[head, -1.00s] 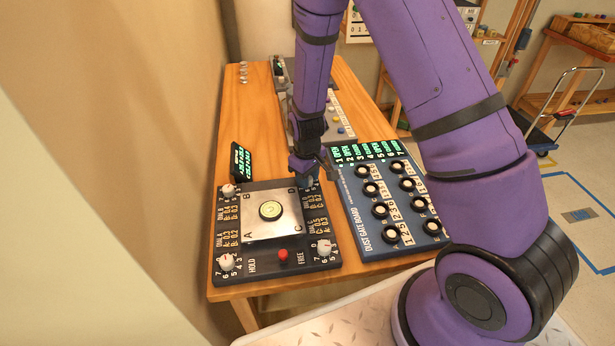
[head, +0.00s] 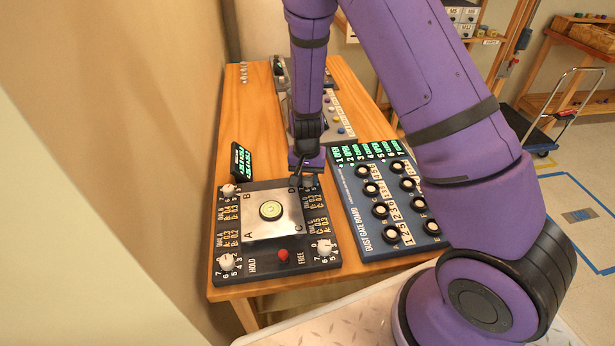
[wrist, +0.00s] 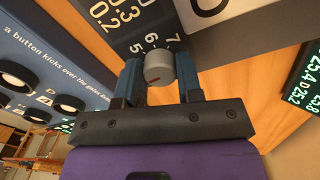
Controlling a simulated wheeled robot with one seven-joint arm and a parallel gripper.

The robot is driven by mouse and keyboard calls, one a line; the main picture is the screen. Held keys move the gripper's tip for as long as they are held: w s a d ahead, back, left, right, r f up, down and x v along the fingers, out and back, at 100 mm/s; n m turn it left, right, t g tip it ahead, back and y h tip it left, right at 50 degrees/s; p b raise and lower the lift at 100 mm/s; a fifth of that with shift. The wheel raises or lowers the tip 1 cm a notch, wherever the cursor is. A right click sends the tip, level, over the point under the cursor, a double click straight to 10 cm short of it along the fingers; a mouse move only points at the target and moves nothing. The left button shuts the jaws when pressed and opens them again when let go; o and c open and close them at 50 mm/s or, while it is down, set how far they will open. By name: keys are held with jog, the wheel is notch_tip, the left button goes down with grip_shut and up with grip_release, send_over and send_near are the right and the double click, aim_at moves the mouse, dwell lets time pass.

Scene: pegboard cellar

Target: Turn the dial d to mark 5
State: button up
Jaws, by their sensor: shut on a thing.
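The white dial d (wrist: 158,68) sits at a corner of the dark dial panel, with the printed numbers 5, 6 and 7 showing near it in the wrist view. My gripper (wrist: 160,80) is shut on the dial, one blue finger on each side. In the head view my gripper (head: 306,182) is at the panel's far right corner, by the letter D, and hides most of the dial. The dial panel (head: 262,265) also bears a metal plate with a round level (head: 271,210).
The other white dials A (head: 227,262), B (head: 228,191) and C (head: 324,248) sit at the other corners. A red button (head: 283,255) is on the near edge. The blue dust gate board (head: 375,247) stands close on the right. A small green display (head: 241,160) stands behind.

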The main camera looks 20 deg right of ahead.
aim_at(307, 177)
jog(key=m, duration=0.6)
jog(key=shift+w, duration=0.1)
jog(key=m, duration=0.7)
dwell(0.4)
jog(key=o, duration=0.9)
notch_tip(307, 177, up, 11)
jog(key=shift+w+f, duration=0.1)
dwell(0.5)
